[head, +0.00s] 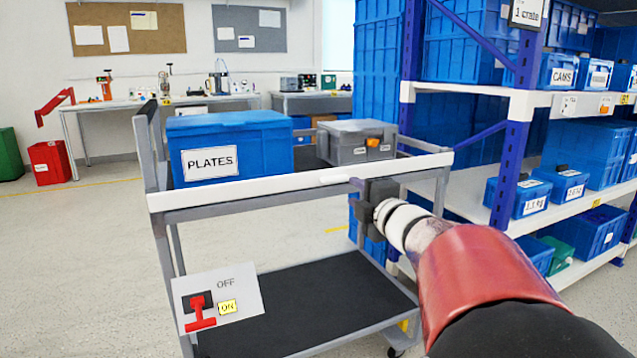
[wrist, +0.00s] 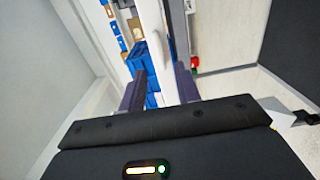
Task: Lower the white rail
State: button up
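The white rail (head: 250,190) runs along the front top edge of a grey cart (head: 172,250), in its raised place level with the top shelf. My gripper (head: 358,184) is at the right half of the rail, just below and in front of it. In the wrist view my two dark fingers (wrist: 160,92) stand apart, with a white strip that looks like the rail (wrist: 179,35) seen between and beyond them. A gap shows between the fingers, so they look open. Whether a finger touches the rail cannot be told.
A blue PLATES crate (head: 250,145) and a grey case (head: 350,150) stand on the cart's top shelf. A panel (head: 245,285) with a red switch (head: 200,315), marked OFF and ON, is at the lower left. Shelving (head: 515,130) with blue bins is close on the right.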

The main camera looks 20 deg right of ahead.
aim_at(338, 181)
jog(key=w, duration=0.7)
jog(key=shift+w+a, duration=0.2)
jog(key=shift+w, duration=0.2)
grip_shut()
